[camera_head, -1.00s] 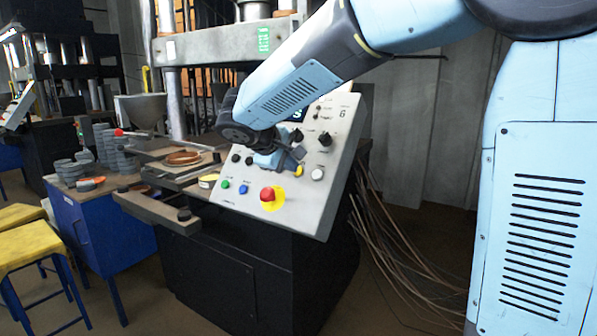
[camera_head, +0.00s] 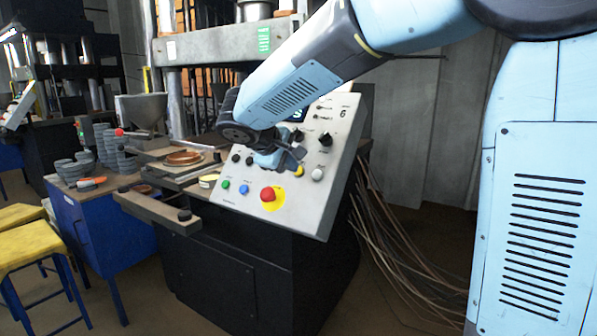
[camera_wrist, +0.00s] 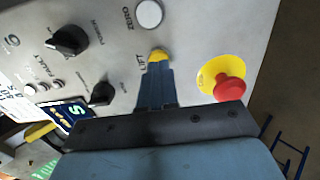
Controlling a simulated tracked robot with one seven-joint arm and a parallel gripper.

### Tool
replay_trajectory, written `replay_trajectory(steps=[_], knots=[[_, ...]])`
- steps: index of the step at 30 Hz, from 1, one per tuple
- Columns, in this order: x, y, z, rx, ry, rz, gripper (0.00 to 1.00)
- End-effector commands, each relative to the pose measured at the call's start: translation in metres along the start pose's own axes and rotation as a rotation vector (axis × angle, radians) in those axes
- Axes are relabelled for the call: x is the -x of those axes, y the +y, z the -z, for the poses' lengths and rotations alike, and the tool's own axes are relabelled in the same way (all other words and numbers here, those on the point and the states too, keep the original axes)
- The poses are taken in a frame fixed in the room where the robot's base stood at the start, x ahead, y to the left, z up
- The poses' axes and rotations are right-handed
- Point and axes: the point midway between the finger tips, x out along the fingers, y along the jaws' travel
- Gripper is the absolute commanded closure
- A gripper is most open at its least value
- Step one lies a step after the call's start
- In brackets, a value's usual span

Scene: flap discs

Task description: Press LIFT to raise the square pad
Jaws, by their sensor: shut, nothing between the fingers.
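The control panel (camera_head: 262,205) tilts toward me on the black press cabinet. In the head view my gripper (camera_head: 297,156) is just above the button. I cannot single out the square pad with certainty among the plates left of the panel.
A red stop button on a yellow disc (camera_wrist: 229,89) is close to my fingers. A white ZERO button (camera_wrist: 149,14) and black knobs (camera_wrist: 67,40) are nearby. An orange-brown disc (camera_head: 183,157) lies on plates left of the panel. Loose cables (camera_head: 390,240) hang at the right.

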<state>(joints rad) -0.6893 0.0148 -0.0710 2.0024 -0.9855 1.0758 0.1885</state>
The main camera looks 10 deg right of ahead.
Motion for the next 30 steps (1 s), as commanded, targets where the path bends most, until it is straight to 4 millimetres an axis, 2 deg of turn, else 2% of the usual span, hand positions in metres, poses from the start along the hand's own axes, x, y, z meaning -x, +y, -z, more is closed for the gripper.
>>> replay_trajectory(steps=[30], knots=[[-0.0072,0.0000,0.0001,0.000,0.000,0.000,1.00]])
